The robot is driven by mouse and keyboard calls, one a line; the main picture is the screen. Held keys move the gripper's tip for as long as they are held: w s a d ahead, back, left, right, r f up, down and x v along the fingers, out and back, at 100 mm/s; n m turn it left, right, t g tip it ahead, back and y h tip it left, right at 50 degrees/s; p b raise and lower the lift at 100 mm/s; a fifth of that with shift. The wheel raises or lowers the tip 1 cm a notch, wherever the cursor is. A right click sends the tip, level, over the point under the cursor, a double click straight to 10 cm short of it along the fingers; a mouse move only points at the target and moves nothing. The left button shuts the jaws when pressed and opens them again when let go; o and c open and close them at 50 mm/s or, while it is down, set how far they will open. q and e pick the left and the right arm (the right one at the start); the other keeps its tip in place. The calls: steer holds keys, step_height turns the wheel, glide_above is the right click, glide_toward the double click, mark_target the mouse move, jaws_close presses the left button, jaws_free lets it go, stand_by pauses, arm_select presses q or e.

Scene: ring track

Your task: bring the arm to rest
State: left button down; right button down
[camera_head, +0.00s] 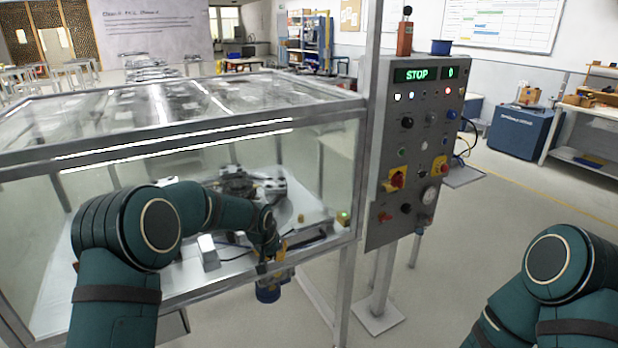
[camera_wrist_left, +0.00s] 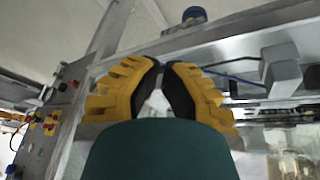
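My left arm (camera_head: 155,225) reaches in from the left, in front of the clear-walled enclosure. My left gripper (camera_head: 279,252) is at the enclosure's front lower edge, small and partly hidden by my wrist. In the left wrist view, its yellow fingers with black pads (camera_wrist_left: 162,66) come together at the tips, with nothing seen between them. My right arm (camera_head: 560,270) is bent at the lower right, and its gripper is out of view.
A blue part (camera_head: 268,291) hangs just below my left gripper. The metal-framed enclosure (camera_head: 200,142) holds a dark ring-shaped mechanism (camera_head: 237,184). A control panel (camera_head: 415,150) reading STOP stands to its right on a post. Open floor (camera_head: 500,225) lies between panel and right arm.

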arm_select(q)
steer(key=s+d+f+g+h, duration=0.1)
steer(key=s+d+f, duration=0.1)
steer(key=s+f, duration=0.6)
steer(key=s+d+f+g+h, duration=0.1)
steer(key=s+d+f, duration=0.2)
steer(key=s+f, duration=0.5)
steer(key=s+d+f+n+g+h, duration=0.1)
steer(key=s+f+n, duration=0.1)
steer(key=s, duration=1.7)
steer(key=shift+s+d+f, duration=0.15)
steer(key=shift+s+f, duration=0.1)
steer(key=shift+s, duration=0.15)
